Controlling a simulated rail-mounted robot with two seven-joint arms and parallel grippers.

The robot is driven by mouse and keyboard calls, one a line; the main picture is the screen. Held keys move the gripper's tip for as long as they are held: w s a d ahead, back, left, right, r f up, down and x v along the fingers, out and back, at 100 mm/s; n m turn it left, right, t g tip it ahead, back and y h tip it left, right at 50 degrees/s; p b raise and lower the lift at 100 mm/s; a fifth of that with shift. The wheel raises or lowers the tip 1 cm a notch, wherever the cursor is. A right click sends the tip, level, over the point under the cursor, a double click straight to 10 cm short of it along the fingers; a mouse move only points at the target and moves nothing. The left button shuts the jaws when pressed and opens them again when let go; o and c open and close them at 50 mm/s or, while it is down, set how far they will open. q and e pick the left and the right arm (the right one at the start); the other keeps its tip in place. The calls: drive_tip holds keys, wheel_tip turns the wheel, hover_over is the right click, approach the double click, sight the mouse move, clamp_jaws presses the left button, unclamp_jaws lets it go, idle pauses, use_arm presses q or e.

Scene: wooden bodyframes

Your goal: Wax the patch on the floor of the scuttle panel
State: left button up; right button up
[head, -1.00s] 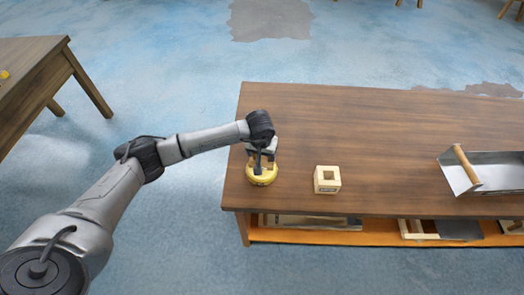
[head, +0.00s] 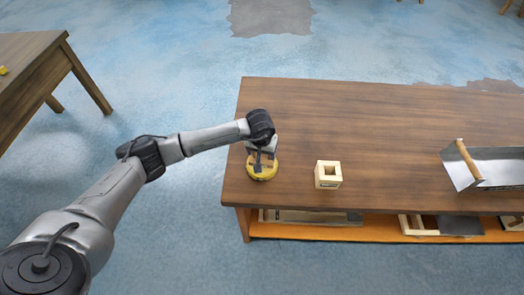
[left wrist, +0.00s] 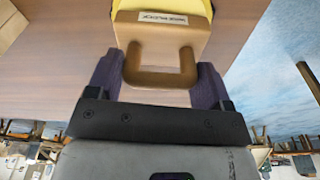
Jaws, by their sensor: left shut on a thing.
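My left gripper (head: 262,150) is shut on the wooden handle of a waxing tool with a round yellow pad (head: 262,172). It is at the left end of the brown table, and I cannot tell whether the pad touches the top. In the left wrist view, the fingers (left wrist: 157,82) are on either side of the looped wooden handle (left wrist: 160,75); the label on its block is too small to read. A grey metal panel with raised sides and a wooden bar, probably the scuttle panel (head: 503,170), lies at the table's right. No patch is discernible on it. My right gripper is out of view.
A small pale wooden block with a square hole (head: 328,175) stands on the table (head: 370,125), right of the tool. The orange lower shelf (head: 340,233) holds wooden frames and panels. Another table (head: 30,75) stands at the left. The tabletop between block and panel is clear.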

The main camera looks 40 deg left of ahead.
use_arm(q)
drive_tip(key=shift+f+b, duration=0.65)
idle(1.9)
drive_tip(key=shift+r, duration=0.15)
drive_tip(key=shift+r+p, duration=0.9)
drive_tip(key=shift+r, duration=0.6)
drive_tip(key=shift+r+p, duration=1.05)
drive_tip(key=shift+r, duration=0.9)
